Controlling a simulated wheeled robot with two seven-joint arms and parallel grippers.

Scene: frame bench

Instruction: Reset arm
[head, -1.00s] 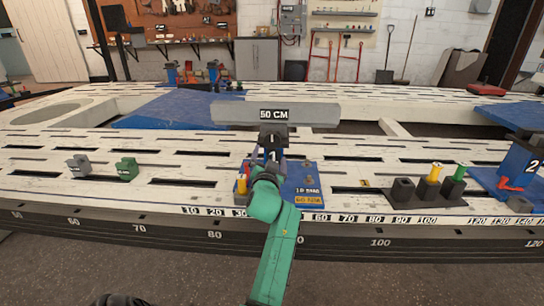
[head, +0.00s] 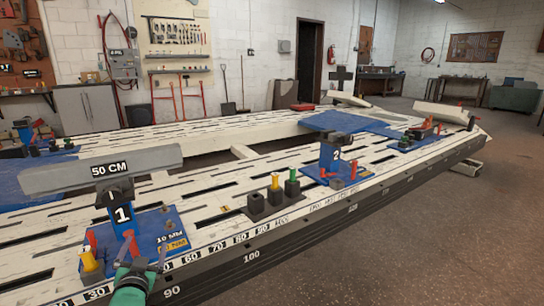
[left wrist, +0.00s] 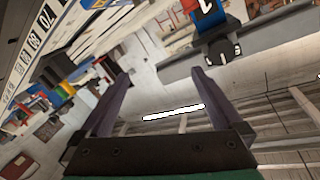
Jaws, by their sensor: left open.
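My left gripper (head: 140,266) is at the lower left of the head view, in front of the blue clamp tower marked 1 (head: 123,214). Its green wrist comes up from the bottom edge. In the left wrist view its two fingers (left wrist: 165,95) stand wide apart with nothing between them. The clamp tower 1 also shows at the top of the left wrist view (left wrist: 207,15), beyond the fingers. A grey bar marked 50 CM (head: 150,164) rests on top of the tower. My right gripper is not in view.
The white slotted frame bench (head: 215,205) has a numbered dark front edge. A black block holder (head: 262,206) with yellow and green plugs stands mid-bench. A blue clamp tower marked 2 (head: 330,155) stands further right. A yellow plug (head: 89,261) sits left of tower 1. Open floor (head: 430,220) lies at right.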

